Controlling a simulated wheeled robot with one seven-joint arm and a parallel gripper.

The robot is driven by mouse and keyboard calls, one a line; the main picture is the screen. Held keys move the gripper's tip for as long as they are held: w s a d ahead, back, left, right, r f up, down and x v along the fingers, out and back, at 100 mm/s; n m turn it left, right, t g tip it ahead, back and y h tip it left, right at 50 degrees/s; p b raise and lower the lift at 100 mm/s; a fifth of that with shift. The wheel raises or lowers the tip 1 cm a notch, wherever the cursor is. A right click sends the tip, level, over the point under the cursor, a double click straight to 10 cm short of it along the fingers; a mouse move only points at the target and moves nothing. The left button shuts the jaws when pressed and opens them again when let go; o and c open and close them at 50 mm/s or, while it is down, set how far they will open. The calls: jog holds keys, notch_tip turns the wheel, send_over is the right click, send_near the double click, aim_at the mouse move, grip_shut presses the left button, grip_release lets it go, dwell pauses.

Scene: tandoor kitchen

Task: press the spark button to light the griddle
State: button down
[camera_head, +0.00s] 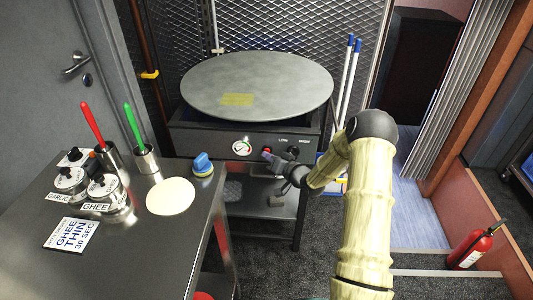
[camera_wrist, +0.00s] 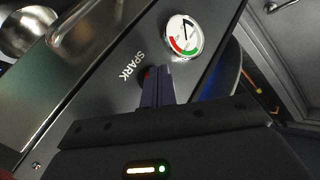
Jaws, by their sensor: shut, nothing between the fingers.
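The round grey griddle (camera_head: 285,85) sits on a dark stand, with a yellowish patch on its plate. On the stand's front panel are a round dial (camera_head: 241,147) and a red spark button (camera_head: 267,151). My gripper (camera_head: 270,157) is shut and empty, its fingertips at the button. In the wrist view the shut fingers (camera_wrist: 157,82) reach the panel beside the word SPARK, and only a sliver of the red button (camera_wrist: 148,72) shows past them. The dial (camera_wrist: 183,35) is close by. I cannot tell whether the fingers are pressing the button or just short of it.
A steel counter (camera_head: 130,245) at left holds a flatbread (camera_head: 170,196), a blue-handled tool (camera_head: 203,165), labelled jars (camera_head: 103,186) and cups with red and green handles. A dark knob (camera_head: 293,153) is right of the button. A fire extinguisher (camera_head: 471,246) stands at right.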

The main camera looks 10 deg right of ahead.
jog(key=shift+s+a, duration=0.3)
jog(key=shift+s, duration=0.55)
jog(key=s, duration=0.1)
jog(key=s+a, duration=0.1)
jog(key=s, duration=0.2)
jog(key=shift+s+a, duration=0.25)
jog(key=shift+s, duration=0.15)
dwell(0.8)
